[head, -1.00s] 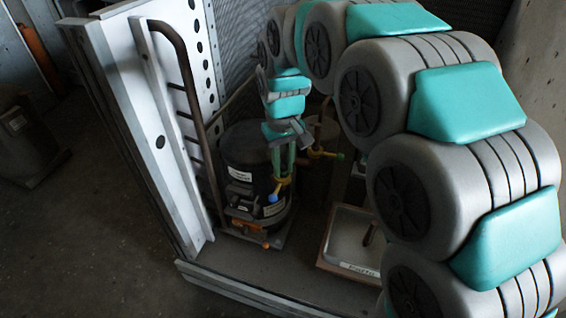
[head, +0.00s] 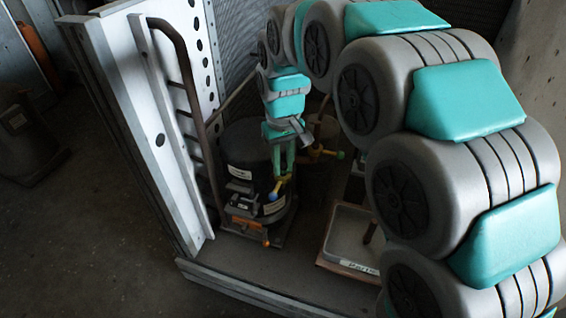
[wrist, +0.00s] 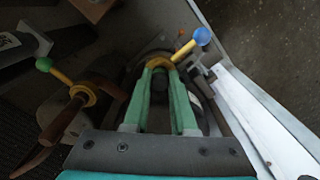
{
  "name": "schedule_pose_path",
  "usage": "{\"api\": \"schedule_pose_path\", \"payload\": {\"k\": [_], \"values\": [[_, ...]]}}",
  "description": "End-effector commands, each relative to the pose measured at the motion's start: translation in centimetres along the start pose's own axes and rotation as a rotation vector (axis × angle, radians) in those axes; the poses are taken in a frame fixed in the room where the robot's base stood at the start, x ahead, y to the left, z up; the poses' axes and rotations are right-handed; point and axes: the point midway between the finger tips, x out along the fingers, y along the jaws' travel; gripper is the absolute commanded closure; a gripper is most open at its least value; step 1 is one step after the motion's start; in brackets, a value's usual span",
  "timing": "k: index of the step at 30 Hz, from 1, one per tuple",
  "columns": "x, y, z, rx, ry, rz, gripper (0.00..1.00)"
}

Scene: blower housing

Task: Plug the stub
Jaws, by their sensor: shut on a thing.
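My gripper (head: 281,178) hangs over the black compressor (head: 247,150). In the wrist view its green fingers (wrist: 158,66) are shut on a yellow fitting (wrist: 160,62) with a side arm ending in a blue ball (wrist: 202,36). The blue ball also shows in the head view (head: 272,197), low in front of the compressor. A similar yellow fitting with a green ball (head: 341,155) sits by a brown pipe, right of the gripper; it also shows in the wrist view (wrist: 84,95). I cannot make out the stub; the fingers and fitting cover what lies beneath them.
A shallow labelled tray (head: 347,265) with a brown rod in it stands right of the compressor. A white panel with a dark tubular rail (head: 192,90) rises close on the left. A low metal edge (head: 250,292) runs along the front.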

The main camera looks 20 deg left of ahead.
Motion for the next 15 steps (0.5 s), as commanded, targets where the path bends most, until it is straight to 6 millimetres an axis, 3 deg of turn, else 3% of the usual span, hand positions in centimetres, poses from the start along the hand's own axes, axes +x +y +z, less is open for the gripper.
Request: {"api": "schedule_pose_path", "payload": {"k": [1, 2, 3, 11, 15], "values": [[0.07, -0.01, 0.03, 0.000, -0.002, 0.000, 1.00], [0.07, -0.01, 0.03, 0.000, -0.002, 0.000, 0.74], [0.08, -0.01, 0.03, 0.000, -0.002, 0.000, 0.70], [0.07, -0.02, 0.03, 0.000, -0.001, 0.000, 0.41], [0.06, -0.03, 0.02, 0.000, -0.001, 0.000, 0.41]]}}
